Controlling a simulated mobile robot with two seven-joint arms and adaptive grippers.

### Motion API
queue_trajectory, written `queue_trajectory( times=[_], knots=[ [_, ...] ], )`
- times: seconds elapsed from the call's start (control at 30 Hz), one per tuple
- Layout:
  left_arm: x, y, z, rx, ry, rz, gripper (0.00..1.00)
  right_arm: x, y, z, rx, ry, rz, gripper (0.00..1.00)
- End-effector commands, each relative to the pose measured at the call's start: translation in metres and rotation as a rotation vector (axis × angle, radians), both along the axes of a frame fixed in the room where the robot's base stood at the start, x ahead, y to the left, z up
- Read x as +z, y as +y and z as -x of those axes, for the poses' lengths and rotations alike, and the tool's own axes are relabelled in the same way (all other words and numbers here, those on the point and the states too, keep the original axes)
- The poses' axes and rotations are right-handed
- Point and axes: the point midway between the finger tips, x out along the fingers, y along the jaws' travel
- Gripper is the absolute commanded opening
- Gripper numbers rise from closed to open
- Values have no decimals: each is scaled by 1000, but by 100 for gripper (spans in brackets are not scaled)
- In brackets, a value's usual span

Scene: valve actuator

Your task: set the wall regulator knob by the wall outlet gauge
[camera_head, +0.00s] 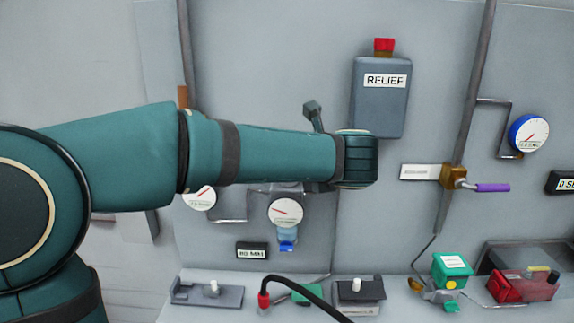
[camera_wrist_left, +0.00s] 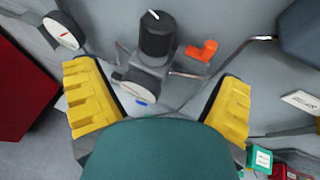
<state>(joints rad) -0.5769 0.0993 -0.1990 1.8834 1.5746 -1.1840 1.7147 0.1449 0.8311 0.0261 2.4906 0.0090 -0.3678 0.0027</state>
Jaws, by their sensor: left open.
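The dark regulator knob (camera_wrist_left: 157,36) with a white mark shows at the top of the left wrist view; my arm hides it in the head view. A round white gauge (camera_wrist_left: 138,90) with its face foreshortened sits just below it; what looks like the same gauge hangs below my arm in the head view (camera_head: 286,212), red needle visible. A second white gauge (camera_wrist_left: 63,31) is to the left, partly covered by my arm in the head view (camera_head: 200,198). My left gripper (camera_wrist_left: 160,100) is open and empty, its yellow fingers spread apart, the knob beyond them. My right gripper is not in view.
An orange-red handle (camera_wrist_left: 202,50) stands right of the knob. The grey RELIEF box (camera_head: 379,98) is above right of my wrist. A purple-handled valve (camera_head: 480,187) and blue-rimmed gauge (camera_head: 529,134) are farther right. Small devices line the shelf (camera_head: 250,310) below.

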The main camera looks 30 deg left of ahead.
Motion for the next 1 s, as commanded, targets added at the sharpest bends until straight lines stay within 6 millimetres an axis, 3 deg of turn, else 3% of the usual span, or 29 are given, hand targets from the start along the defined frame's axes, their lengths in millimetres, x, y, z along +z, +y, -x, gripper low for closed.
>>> queue_trajectory(
  times=[0.17,0.73,1.0],
  knots=[
    [-4,4,-2,21,9,-2,94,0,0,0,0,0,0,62],
    [-42,71,-69,19,8,-3,94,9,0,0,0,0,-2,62],
    [-52,88,-85,18,7,-2,94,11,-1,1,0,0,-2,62]
  ],
)
